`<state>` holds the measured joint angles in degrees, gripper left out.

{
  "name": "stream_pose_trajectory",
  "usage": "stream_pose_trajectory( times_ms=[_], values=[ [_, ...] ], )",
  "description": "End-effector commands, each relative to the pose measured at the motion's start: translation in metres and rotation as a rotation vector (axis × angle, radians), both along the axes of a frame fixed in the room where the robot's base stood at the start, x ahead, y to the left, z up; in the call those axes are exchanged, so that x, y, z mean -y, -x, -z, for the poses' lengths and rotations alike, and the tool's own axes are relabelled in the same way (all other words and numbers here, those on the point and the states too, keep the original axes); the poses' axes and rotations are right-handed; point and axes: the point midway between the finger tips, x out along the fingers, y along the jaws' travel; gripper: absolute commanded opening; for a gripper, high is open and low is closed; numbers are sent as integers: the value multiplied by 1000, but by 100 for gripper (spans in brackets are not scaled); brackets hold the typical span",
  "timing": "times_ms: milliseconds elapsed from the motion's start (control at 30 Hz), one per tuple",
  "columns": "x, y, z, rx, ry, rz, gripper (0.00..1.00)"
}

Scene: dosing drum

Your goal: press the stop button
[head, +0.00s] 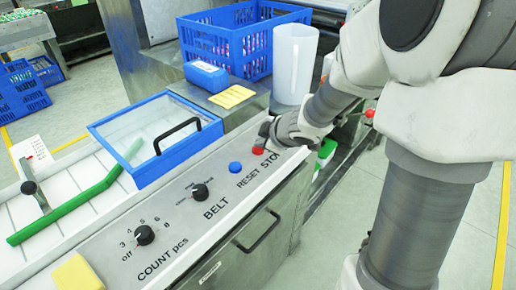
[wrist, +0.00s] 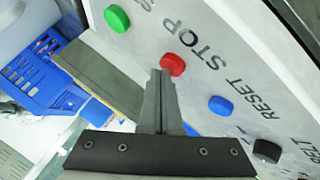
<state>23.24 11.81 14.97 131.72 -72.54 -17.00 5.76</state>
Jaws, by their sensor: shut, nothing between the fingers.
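The red stop button (head: 258,151) is a small round cap on the sloping grey panel, beside the printed word STOP. It also shows in the wrist view (wrist: 172,64), just beyond my fingertips. My gripper (head: 266,131) is shut and empty, low over the far end of the panel. In the wrist view its closed fingers (wrist: 162,76) point at the red button and their tips overlap its near edge in the picture. I cannot tell whether they touch it.
A blue reset button (head: 235,167) and a green button (wrist: 116,18) flank the red one. The black belt knob (head: 200,192) and count knob (head: 145,235) sit further along. A blue-framed lid (head: 160,168), white jug (head: 294,65) and blue crate (head: 190,38) stand behind.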

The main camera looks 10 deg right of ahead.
Motion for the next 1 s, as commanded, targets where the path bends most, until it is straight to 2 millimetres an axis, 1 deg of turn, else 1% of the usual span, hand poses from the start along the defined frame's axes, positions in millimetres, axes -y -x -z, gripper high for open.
stream_pose_trajectory(
  times_ms=[500,833,1000],
  values=[
    [0,0,7,-1,0,-1,0],
    [0,0,5,-1,0,0,0],
    [0,0,-3,-2,0,1,0]
  ],
)
